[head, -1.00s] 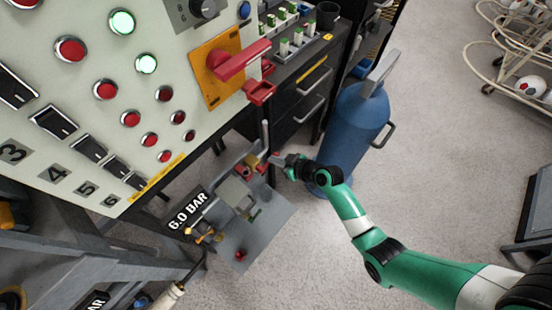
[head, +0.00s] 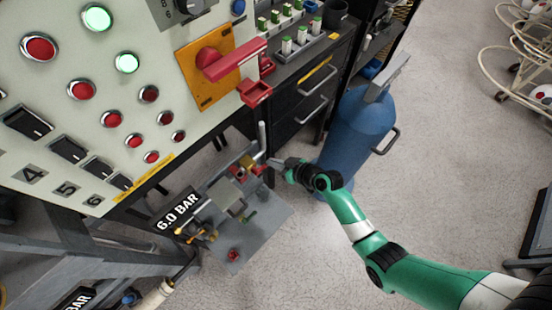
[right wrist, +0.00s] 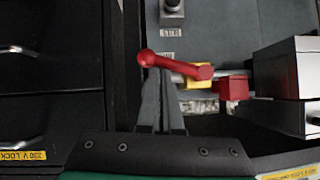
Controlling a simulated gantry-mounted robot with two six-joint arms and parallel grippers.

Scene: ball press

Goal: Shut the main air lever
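The air lever is a red handle with a rounded end (right wrist: 175,64). In the right wrist view it lies across just beyond my fingertips, beside a yellow part and a red block (right wrist: 235,87). In the head view its red parts (head: 259,169) show small on the plate by the 6.0 BAR sign (head: 177,210). My right gripper (head: 273,163) is right beside it. In the right wrist view its fingers (right wrist: 160,75) are close together at the handle, with nothing visible held between them. Whether they touch the handle is unclear. My left gripper is not in view.
A blue cylinder (head: 352,135) stands right behind my right gripper. The button panel (head: 105,110) with a red rotary handle (head: 230,65) is at upper left. Black drawers (head: 310,95) stand behind.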

